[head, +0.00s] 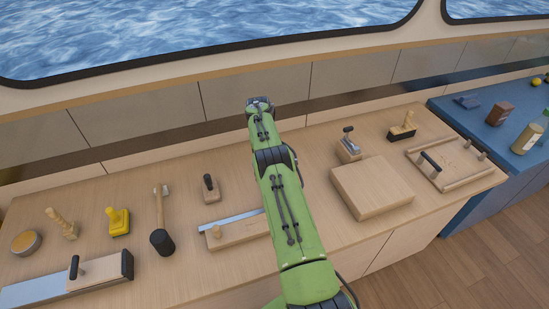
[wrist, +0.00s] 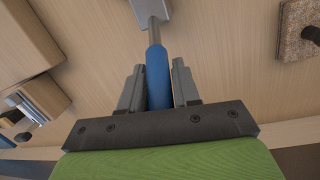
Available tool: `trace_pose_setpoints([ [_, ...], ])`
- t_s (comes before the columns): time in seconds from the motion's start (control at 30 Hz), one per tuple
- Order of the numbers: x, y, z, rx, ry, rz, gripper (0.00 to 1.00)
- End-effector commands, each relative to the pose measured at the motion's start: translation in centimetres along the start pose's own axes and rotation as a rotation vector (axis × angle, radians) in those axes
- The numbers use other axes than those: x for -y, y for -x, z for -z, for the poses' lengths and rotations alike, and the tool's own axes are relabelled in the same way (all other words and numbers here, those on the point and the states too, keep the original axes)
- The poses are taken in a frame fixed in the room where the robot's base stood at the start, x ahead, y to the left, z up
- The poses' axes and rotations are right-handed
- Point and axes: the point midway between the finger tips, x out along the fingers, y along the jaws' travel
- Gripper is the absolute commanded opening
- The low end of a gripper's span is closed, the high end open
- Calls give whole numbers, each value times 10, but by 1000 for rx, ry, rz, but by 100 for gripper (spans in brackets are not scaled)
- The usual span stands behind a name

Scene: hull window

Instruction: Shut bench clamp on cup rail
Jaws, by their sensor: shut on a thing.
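My gripper (wrist: 158,82) is shut on a blue handle (wrist: 157,62), with one grey finger on each side of it. A thin metal rod runs from the handle to a grey metal piece (wrist: 151,9) at the top edge of the wrist view. This looks like the lever of the bench clamp, but its base is out of view. In the head view my green arm hides the gripper and the handle. I cannot pick out a cup rail for sure, nor tell whether the clamp touches one.
A wooden box (head: 371,188) and a small block with a metal-and-black lever (head: 348,148) stand right of my arm. A black-knobbed block (head: 211,189) stands left. A board with rails (head: 455,165) lies at the right end.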

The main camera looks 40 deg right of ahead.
Motion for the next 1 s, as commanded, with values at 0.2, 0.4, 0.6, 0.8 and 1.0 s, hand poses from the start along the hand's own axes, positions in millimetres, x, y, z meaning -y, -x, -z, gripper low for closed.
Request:
trace_pose_setpoints([
  [0.2, 3, -1, 0, 5, -1, -3, 0],
  [0.4, 3, -2, 0, 5, -1, -2, 0],
  [0.6, 3, -1, 0, 6, -1, -2, 53],
  [0.8, 2, -1, -1, 6, -1, -2, 53],
  [1.0, 0, 17, -1, 2, -1, -1, 53],
])
